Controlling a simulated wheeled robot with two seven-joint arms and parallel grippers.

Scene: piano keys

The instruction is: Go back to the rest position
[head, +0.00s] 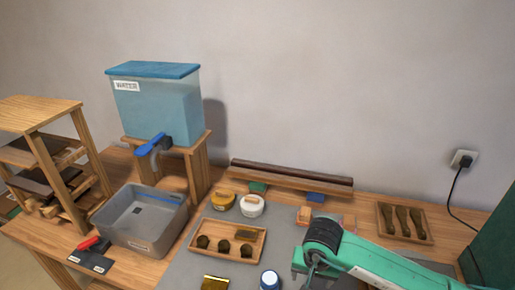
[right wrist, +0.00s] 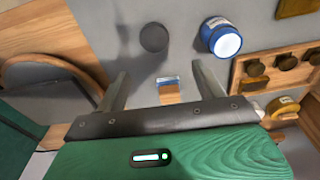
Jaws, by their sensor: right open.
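My right arm, green, comes in from the right in the head view. Its gripper (head: 312,268) is low, near the front of the grey mat, and its fingertips are hard to make out there. In the right wrist view the right gripper (right wrist: 160,76) is open, its two fingers wide apart. A small wooden block with a blue-and-white end (right wrist: 168,88) shows in the gap between the fingers, and neither finger touches it. My left gripper is not in view.
A blue jar (head: 269,281) and a tray of dark round pieces (head: 228,258) are left of the right gripper. A long dark bar (head: 290,174), a tool tray (head: 424,238), a grey basin (head: 143,243) and a water tank (head: 158,112) stand around. A wooden shelf (head: 35,118) is far left.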

